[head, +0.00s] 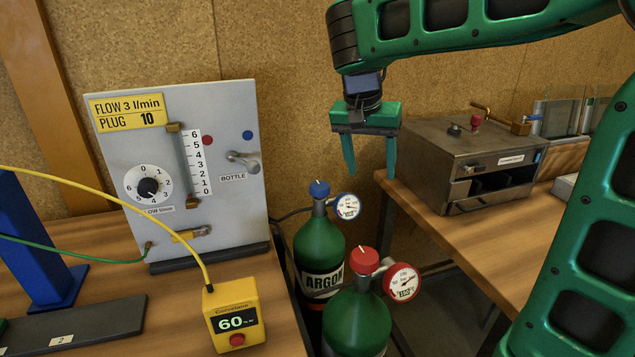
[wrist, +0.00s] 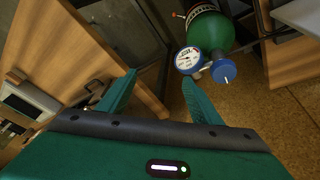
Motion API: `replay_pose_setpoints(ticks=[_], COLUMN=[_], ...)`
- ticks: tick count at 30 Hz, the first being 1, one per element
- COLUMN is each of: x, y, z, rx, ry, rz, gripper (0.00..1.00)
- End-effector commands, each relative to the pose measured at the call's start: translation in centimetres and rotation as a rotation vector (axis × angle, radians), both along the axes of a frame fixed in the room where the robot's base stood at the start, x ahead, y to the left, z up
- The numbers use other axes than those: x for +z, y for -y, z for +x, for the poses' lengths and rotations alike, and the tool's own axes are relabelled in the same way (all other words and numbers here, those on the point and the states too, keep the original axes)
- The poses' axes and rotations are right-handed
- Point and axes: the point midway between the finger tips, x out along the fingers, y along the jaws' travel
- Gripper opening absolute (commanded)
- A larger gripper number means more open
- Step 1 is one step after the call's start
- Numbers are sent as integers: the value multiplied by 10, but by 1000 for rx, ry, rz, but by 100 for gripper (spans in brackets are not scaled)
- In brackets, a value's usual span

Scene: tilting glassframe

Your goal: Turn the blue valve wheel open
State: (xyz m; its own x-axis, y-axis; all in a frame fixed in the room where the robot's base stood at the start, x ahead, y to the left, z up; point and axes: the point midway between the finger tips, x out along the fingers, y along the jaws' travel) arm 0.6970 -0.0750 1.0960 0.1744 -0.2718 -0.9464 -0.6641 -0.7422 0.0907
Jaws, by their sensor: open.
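The blue valve wheel (head: 319,188) sits on top of the green argon bottle (head: 318,245), which stands on the floor between two benches. A white-faced gauge (head: 347,206) is at the wheel's right. My gripper (head: 368,172) is open and empty, fingers pointing down, above and to the right of the blue wheel and apart from it. In the wrist view the blue wheel (wrist: 224,71) and its gauge (wrist: 188,60) lie beyond the fingertips of my gripper (wrist: 160,78), nearer the right finger. Nothing is between the fingers.
A second green bottle (head: 357,322) with a red wheel (head: 364,260) and red gauge (head: 403,283) stands in front. A flow panel (head: 180,170) and yellow meter (head: 234,318) are on the left bench. A metal box (head: 463,163) is on the right bench, close to my gripper.

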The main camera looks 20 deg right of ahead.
Motion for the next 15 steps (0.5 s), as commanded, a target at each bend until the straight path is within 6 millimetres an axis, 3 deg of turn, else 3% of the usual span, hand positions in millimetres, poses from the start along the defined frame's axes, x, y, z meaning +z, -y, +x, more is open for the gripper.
replay_pose_setpoints(ticks=[1, 6, 10, 15], x=[5, 18, 20, 9], y=[-29, -93, -114, -112], z=[20, 57, 66, 71], rx=[1, -32, -46, -52], ry=[24, 92, 113, 117], rz=[-3, 6, 13, 12], gripper=[59, 59, 59, 59])
